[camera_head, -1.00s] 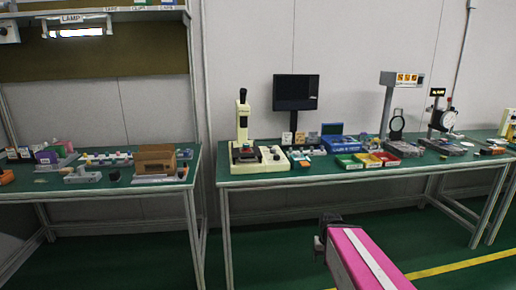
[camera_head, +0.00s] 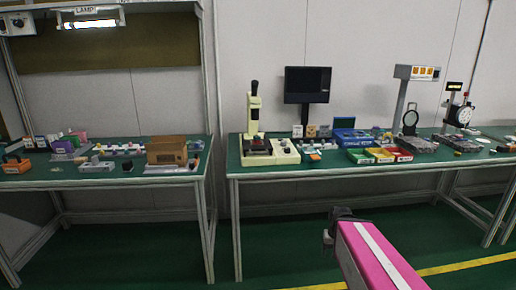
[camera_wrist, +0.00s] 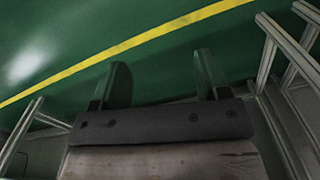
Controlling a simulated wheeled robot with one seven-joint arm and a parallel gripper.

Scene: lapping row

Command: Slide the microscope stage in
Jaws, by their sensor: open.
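The cream microscope (camera_head: 253,115) stands upright near the left end of the right-hand bench in the head view. Its dark stage (camera_head: 257,144) with some red shows low at its base; whether it is slid in or out is too small to tell. My gripper (camera_head: 332,236) is in front of the bench, below its top and well apart from the microscope. In the wrist view my gripper (camera_wrist: 161,82) has its two fingers spread wide, with only green floor between them.
The right bench (camera_head: 290,172) also carries a monitor (camera_head: 308,85), green, yellow and red bins (camera_head: 381,155) and dial gauges. A left bench (camera_head: 100,178) holds a brown box (camera_head: 166,150). A gap separates the benches. Green floor (camera_head: 270,262) in front is clear.

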